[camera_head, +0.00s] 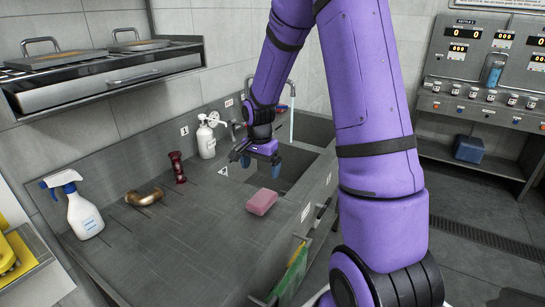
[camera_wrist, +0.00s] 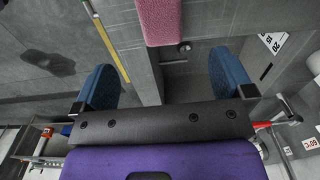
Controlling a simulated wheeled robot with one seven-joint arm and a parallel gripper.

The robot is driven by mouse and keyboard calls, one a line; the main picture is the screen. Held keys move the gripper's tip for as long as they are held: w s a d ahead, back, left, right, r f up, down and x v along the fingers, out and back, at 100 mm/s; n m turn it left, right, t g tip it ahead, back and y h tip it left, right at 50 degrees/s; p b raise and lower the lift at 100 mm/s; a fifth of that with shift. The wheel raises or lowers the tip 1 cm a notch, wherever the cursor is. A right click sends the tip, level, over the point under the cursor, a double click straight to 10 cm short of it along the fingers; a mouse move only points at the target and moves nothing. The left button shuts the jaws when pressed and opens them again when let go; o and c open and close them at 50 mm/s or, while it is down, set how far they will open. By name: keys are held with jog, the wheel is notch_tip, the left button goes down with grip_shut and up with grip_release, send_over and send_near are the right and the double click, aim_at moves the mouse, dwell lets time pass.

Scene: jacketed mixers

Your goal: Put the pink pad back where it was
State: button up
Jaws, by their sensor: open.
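The pink pad (camera_head: 262,202) lies on the grey counter (camera_head: 190,240), near its right edge and on the near side of the sink (camera_head: 295,165). My gripper (camera_head: 261,165) is open and empty, above the sink area and beyond the pad. In the wrist view the pad (camera_wrist: 160,22) shows at the top edge, partly cut off. There it lies ahead of the two blue fingers (camera_wrist: 165,85), apart from them and not between them.
The counter's near middle is clear. A yellow-green thing (camera_head: 292,270) hangs at the counter's front.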

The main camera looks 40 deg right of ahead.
jog(key=s+a+r+n+t, duration=0.1)
jog(key=s+a+r+n, duration=0.1)
jog(key=r, duration=0.4)
jog(key=s+a+r+n, duration=0.2)
jog(key=r, duration=0.3)
jog(key=s+a+r+n+t, duration=0.1)
jog(key=s+a+r+n, duration=0.2)
jog(key=s, duration=0.4)
jog(key=s+a+r+n+t, duration=0.1)
jog(key=s+a+r+n, duration=0.1)
jog(key=s+r, duration=0.4)
jog(key=s+a+r+n+t, duration=0.2)
jog(key=s+a+r+n, duration=0.1)
jog(key=s, duration=0.6)
notch_tip(320, 180, up, 2)
jog(key=shift+a+r+n, duration=0.2)
jog(key=shift+a+n, duration=0.1)
jog(key=shift+n, duration=0.5)
jog(key=shift+c, duration=0.4)
